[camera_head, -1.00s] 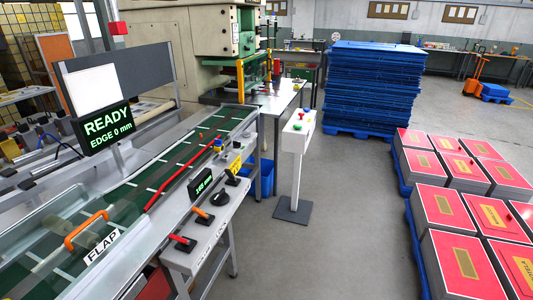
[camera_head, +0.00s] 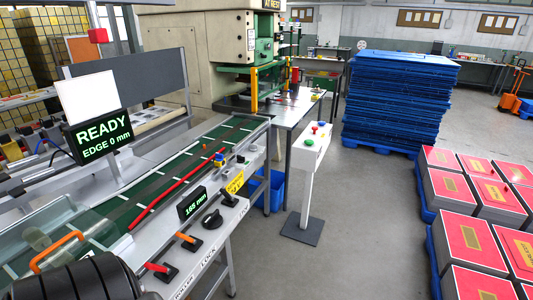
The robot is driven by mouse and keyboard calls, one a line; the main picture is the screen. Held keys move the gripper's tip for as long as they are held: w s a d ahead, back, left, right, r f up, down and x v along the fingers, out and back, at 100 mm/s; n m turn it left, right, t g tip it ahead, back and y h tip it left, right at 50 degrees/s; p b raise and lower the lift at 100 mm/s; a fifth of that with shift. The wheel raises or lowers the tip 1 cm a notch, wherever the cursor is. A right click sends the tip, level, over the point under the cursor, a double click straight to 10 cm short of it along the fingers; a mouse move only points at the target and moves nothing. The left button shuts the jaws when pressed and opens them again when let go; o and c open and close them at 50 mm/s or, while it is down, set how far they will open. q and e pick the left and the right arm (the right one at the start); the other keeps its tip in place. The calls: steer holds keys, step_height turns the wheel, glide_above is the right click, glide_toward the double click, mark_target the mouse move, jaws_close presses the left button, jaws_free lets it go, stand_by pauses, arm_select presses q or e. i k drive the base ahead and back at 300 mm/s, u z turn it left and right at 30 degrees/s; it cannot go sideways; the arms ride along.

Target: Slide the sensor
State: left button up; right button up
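A small blue and yellow unit, which looks like the sensor (camera_head: 220,159), sits at the far end of the red rail (camera_head: 172,194) beside the green conveyor belt (camera_head: 150,183). Its fine detail is too small to tell. A small display (camera_head: 192,204) reading about 165 mm stands on the near side ledge. An orange-handled lever (camera_head: 187,239), a red-handled lever (camera_head: 159,269) and a black knob (camera_head: 212,219) are along that ledge. A large screen (camera_head: 101,138) reads READY, EDGE 0 mm. Neither gripper shows; a dark ribbed part of my arm fills the lower left corner.
A clear flap with an orange handle (camera_head: 57,250) covers the belt's near end. A white button pedestal (camera_head: 309,152) stands right of the conveyor. A blue pallet stack (camera_head: 400,100) and red-topped stacks (camera_head: 484,195) stand further right. Grey floor between them is clear.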

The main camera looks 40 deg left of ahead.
mark_target(218, 164)
steer(key=z, duration=0.2)
steer(key=i, duration=1.85)
steer(key=u, duration=0.75)
steer(key=i, duration=1)
steer(key=u, duration=1.05)
